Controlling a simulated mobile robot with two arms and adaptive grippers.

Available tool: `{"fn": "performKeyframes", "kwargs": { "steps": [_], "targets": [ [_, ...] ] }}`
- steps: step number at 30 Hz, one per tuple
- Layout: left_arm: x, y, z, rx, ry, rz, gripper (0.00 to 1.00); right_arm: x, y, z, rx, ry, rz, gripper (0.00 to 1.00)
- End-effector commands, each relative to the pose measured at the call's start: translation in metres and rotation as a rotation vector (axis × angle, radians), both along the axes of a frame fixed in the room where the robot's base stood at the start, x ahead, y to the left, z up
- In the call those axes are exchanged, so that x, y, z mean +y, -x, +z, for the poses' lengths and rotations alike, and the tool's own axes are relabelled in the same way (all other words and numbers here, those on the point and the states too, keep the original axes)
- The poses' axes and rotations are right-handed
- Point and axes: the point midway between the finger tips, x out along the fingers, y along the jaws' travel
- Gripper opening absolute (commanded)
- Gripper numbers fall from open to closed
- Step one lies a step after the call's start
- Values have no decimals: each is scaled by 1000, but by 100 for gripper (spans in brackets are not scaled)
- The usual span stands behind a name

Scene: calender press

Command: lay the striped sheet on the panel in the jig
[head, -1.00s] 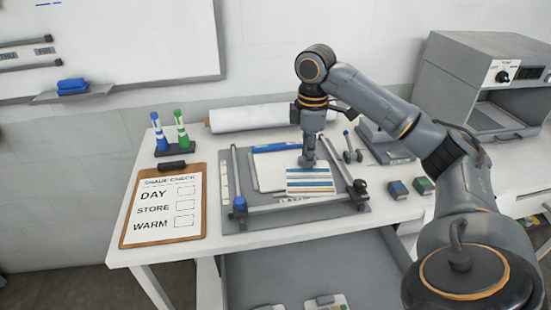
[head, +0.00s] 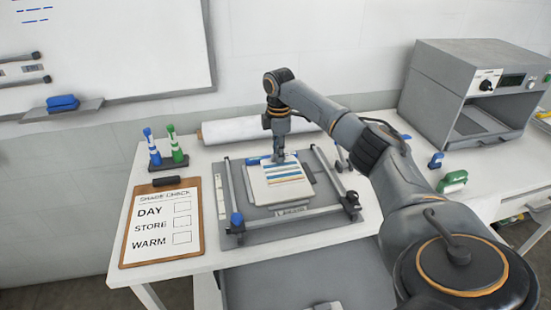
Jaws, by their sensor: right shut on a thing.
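The striped sheet (head: 285,176), white with blue and tan bands, lies over or just above the pale panel (head: 258,192) in the jig. I cannot tell whether the whole sheet touches the panel. The jig (head: 222,232) is a grey base with metal rails and a blue knob at its front left. My right gripper (head: 279,158) points down at the sheet's back edge and is shut on it. The gripper hides part of that edge. My left gripper is out of view.
A clipboard (head: 140,240) lies left of the jig. Blue and green markers (head: 164,148) stand behind it. A white roll (head: 230,130) lies along the back. A grey press machine (head: 425,90) and a green-handled block (head: 452,182) are at right.

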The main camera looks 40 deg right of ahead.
Motion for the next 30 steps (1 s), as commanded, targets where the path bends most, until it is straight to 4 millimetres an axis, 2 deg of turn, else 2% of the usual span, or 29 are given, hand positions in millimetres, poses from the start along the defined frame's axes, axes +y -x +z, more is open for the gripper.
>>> {"fn": "performKeyframes", "kwargs": {
  "steps": [10,16,27,28,30],
  "targets": [
    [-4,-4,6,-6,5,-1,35,-1,-16,-20,3,-1,-1,0],
    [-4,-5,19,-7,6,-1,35,-1,-15,-46,3,-1,0,0],
    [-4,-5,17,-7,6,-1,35,-1,-15,-52,1,0,0,0],
    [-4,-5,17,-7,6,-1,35,-1,-15,-53,1,0,0,20],
    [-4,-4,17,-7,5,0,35,-2,-15,-52,0,0,0,34]
  ]
}}
